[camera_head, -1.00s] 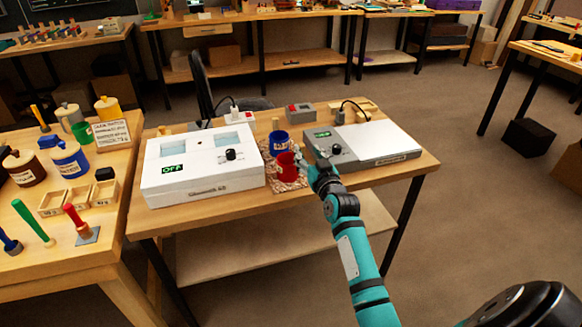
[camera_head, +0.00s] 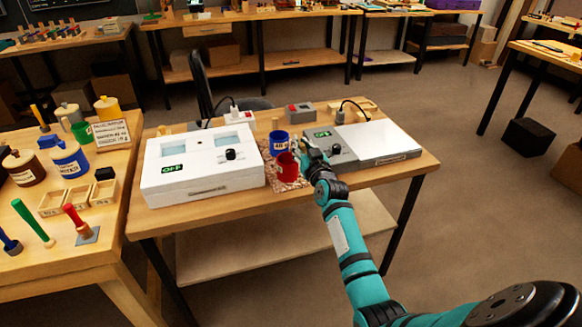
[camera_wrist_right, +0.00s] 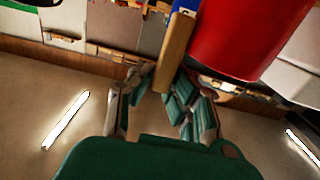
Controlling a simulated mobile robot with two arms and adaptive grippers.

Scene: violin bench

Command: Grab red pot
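The red pot (camera_head: 287,168) stands on a speckled mat (camera_head: 293,185) on the middle bench, just in front of the blue pot (camera_head: 279,143). My right gripper (camera_head: 304,149) is close beside the red pot on its right. In the right wrist view the red pot (camera_wrist_right: 246,38) fills the upper right. There a tan wooden bar (camera_wrist_right: 176,48), which looks like a handle, reaches down between the fingertips of my right gripper (camera_wrist_right: 164,84). The fingers look apart, with a small gap on the left; contact on the right is unclear. My left gripper is out of view.
A white box device (camera_head: 203,180) stands left of the pots and a grey-white device (camera_head: 375,148) stands close on the right, beside my gripper. A small grey box with a red switch (camera_head: 300,112) is behind. The left table (camera_head: 110,225) holds jars and tools.

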